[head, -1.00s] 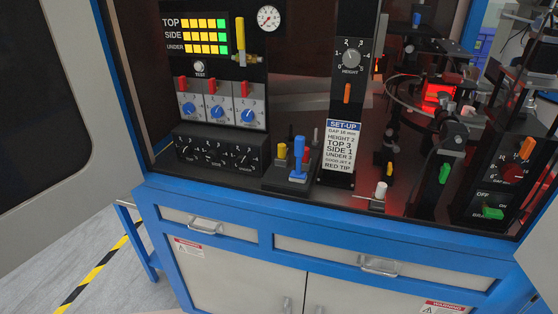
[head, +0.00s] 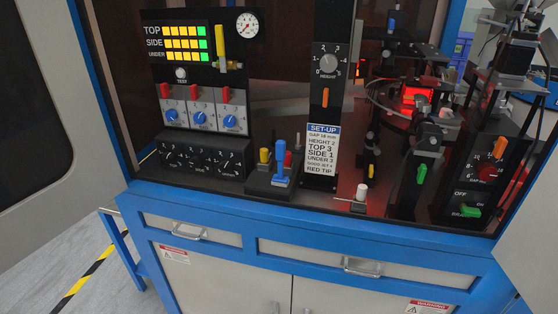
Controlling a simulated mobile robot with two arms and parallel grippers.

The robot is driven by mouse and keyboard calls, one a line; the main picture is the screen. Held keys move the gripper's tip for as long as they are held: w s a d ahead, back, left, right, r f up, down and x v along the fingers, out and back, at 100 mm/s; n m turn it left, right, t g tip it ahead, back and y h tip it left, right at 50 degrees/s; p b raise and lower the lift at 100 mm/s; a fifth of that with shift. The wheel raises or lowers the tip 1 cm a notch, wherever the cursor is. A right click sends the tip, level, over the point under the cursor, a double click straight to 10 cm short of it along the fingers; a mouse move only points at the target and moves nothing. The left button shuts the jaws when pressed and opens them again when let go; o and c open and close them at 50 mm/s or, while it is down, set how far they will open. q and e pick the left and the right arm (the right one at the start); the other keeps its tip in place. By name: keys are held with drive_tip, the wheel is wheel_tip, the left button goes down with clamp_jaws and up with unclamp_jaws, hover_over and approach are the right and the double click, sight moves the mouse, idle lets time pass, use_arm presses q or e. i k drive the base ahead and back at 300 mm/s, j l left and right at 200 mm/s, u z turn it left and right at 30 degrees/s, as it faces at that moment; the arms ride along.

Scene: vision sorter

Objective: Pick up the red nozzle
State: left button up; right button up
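The red nozzle (head: 288,158) is a small red piece in the dark holder block (head: 266,187) on the machine's deck. It is partly hidden behind the tall blue piece (head: 281,165) in the same block. A yellow piece (head: 264,156) stands to its left in the block. The set-up sign (head: 322,149), whose last line reads RED TIP, stands just to the right. Neither of my grippers is in view.
Left of the block stand a dark dial box (head: 203,160) and a panel with red and blue controls (head: 201,113). Right are a white knob (head: 361,192) and a green-handled post (head: 421,174). A blue cabinet frame edge (head: 330,222) runs along the front.

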sight(287, 163)
drive_tip(key=i+j+u, duration=0.1)
drive_tip(key=u, duration=0.25)
drive_tip(key=i+u, duration=0.15)
drive_tip(key=u, duration=0.2)
drive_tip(key=i+u, duration=0.15)
drive_tip(key=u, duration=0.2)
